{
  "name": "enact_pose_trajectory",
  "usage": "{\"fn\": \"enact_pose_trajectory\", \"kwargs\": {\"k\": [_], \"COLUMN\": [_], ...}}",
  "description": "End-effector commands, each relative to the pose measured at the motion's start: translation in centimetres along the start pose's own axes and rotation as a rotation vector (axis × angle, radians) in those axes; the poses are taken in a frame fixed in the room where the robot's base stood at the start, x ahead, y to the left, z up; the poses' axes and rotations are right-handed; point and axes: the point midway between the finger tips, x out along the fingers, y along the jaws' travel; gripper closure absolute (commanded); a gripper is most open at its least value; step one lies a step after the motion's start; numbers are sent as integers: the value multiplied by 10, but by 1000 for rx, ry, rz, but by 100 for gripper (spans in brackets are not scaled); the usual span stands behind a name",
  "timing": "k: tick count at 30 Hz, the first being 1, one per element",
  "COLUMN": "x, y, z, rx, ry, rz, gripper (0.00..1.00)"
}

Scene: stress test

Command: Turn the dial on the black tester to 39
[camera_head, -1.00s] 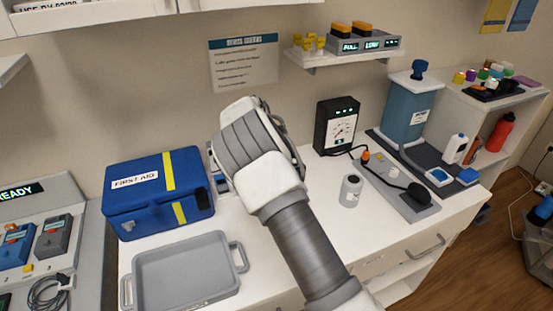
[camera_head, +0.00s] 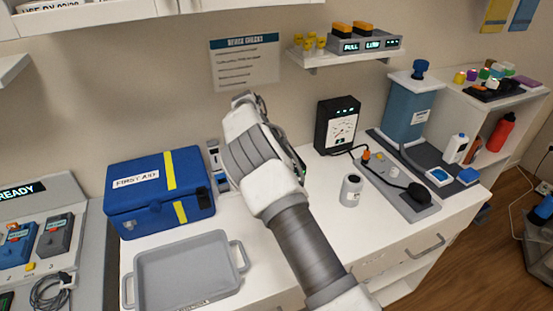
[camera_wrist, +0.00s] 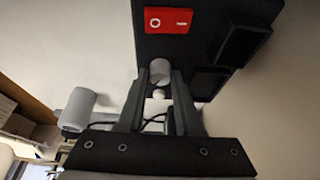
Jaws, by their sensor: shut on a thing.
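In the wrist view, a black device (camera_wrist: 210,40) with a red panel, taken to be the black tester, fills the upper part, tilted. A short grey round knob (camera_wrist: 160,70), likely its dial, sticks out below the panel. My gripper (camera_wrist: 160,80) has its two dark fingers on either side of this knob and is shut on it. No number or pointer on the knob can be read. In the head view, my wrist hides the fingers and the knob. A black box with a white gauge (camera_head: 342,130) stands at the wall, right of my wrist; I cannot tell whether it is the same device.
A blue first aid box (camera_head: 150,198) and a grey tray (camera_head: 185,270) stand left of my arm. A grey canister (camera_head: 351,190) and a grey board with a cable (camera_head: 420,208) are to the right. A shelf with lit units (camera_head: 350,48) hangs above.

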Motion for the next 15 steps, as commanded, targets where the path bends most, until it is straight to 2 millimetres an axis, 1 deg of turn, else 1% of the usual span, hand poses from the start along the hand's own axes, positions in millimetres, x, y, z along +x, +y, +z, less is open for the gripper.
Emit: {"fn": "enact_pose_trajectory", "kwargs": {"k": [3,4,6,9,15], "x": [1,1,1,0,0], "y": [0,0,0,0,0], "z": [1,1,1,1,0], "rx": [0,0,0,0,-1], "ry": [-3,-3,-3,-2,-1], "rz": [1,2,1,1,0], "gripper": [100,64,52,36,36]}}
